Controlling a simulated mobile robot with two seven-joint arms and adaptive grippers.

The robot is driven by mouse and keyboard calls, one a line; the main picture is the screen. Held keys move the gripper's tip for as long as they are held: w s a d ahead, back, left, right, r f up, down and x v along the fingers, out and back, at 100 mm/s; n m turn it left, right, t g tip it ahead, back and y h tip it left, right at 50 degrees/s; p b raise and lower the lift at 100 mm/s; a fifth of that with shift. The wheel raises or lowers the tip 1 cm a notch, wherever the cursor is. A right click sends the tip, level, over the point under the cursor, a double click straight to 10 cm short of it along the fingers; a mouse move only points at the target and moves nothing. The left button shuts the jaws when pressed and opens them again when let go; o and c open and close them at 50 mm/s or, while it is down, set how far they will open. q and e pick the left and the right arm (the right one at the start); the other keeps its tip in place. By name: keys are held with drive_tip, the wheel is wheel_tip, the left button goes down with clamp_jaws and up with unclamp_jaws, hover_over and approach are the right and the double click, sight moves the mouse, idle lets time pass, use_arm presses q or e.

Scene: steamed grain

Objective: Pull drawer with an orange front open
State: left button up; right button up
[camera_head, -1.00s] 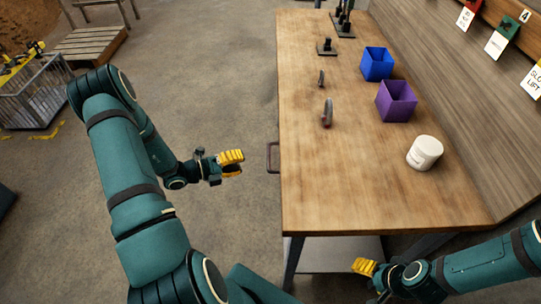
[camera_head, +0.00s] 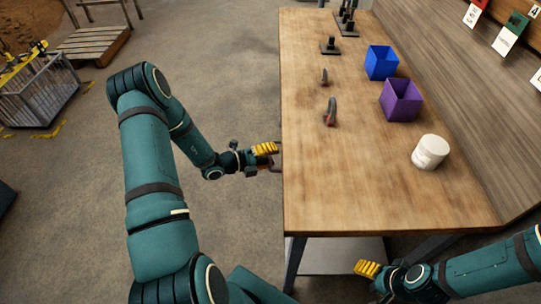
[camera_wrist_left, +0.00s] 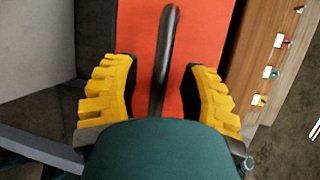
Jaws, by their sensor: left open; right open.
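The orange drawer front (camera_wrist_left: 205,30) fills the middle of the left wrist view. Its dark bar handle (camera_wrist_left: 165,50) runs lengthwise between the two yellow fingers of my left gripper (camera_wrist_left: 160,92). The fingers are open, one on each side of the handle, with gaps to it. In the head view my left gripper (camera_head: 265,150) is at the table's left edge, covering most of the handle; the drawer front is hidden there. My right gripper (camera_head: 367,269) is open and empty below the table's front right part.
The wooden table (camera_head: 340,200) carries a white tub (camera_head: 430,152), a purple bin (camera_head: 401,100), a blue bin (camera_head: 381,63) and small dark metal parts (camera_head: 330,112). A wooden back wall (camera_head: 440,60) stands at its right.

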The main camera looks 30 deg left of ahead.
use_arm(q)
clamp_jaws()
drive_tip(key=shift+s+a, duration=0.1)
drive_tip(key=shift+a, duration=0.05)
drive_tip(key=s+a, duration=0.6)
drive_tip(key=a, duration=0.4)
drive_tip(key=s+a, duration=0.6)
drive_tip(key=a, duration=0.4)
drive_tip(key=shift+s+a, duration=0.25)
drive_tip(key=shift+s, duration=0.05)
drive_tip(key=shift+c, duration=0.3)
unclamp_jaws()
